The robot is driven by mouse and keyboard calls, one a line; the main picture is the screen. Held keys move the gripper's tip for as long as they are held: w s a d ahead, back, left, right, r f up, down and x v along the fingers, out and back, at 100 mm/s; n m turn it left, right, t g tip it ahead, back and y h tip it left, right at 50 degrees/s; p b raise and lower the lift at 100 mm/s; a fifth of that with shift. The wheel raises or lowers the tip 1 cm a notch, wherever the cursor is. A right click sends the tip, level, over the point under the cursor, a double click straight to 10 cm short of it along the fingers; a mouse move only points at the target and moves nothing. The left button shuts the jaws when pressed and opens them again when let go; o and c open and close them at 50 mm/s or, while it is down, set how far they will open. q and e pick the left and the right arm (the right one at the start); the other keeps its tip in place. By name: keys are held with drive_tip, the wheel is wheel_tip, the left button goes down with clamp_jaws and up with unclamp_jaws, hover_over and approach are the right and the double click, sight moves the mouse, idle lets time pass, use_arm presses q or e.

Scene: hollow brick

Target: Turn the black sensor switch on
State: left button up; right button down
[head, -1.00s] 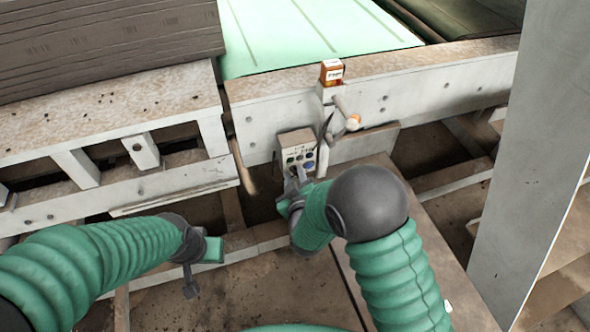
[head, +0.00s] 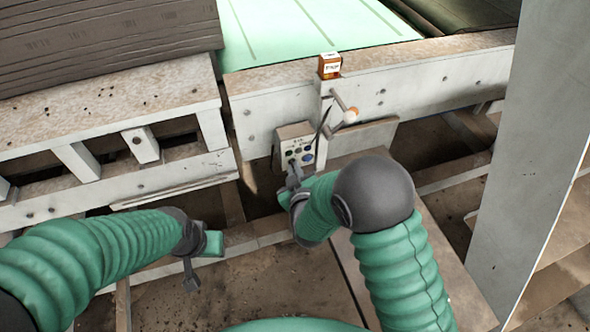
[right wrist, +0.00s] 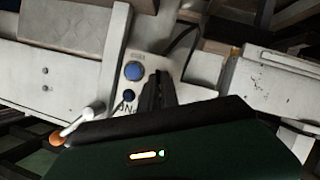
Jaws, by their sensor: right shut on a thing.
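A grey control box (head: 294,141) with several small knobs and buttons is mounted on the white beam. Its blue button (head: 307,157) also shows in the right wrist view (right wrist: 133,71). My right gripper (head: 292,168) is at the lower part of the box's face. In the right wrist view its dark fingers (right wrist: 157,88) are closed together against the panel, beside the blue button. They are shut on the black sensor switch, which they mostly hide; its setting cannot be read. My left gripper (head: 190,280) hangs over the floor at lower left, away from the box.
A white post with a crank handle (head: 348,114) stands right beside the box. An orange and white small box (head: 330,65) sits above it on the beam. A tall grey column (head: 515,130) stands at right. Open floor gaps lie below the beams.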

drive_tip(key=shift+w+d+m+g+y+b, duration=0.15)
drive_tip(key=shift+m+g+y+b, duration=0.3)
drive_tip(key=shift+m+y, duration=1.1)
drive_tip(key=shift+w+d+m+g+y+b, duration=0.2)
drive_tip(key=shift+m+y+b, duration=0.55)
drive_tip(key=shift+m, duration=1.5)
drive_tip(key=shift+s, duration=0.15)
drive_tip(key=c, duration=1.6)
unclamp_jaws()
drive_tip(key=shift+r, duration=0.1)
drive_tip(key=shift+f, duration=0.25)
drive_tip(key=shift+r, duration=0.15)
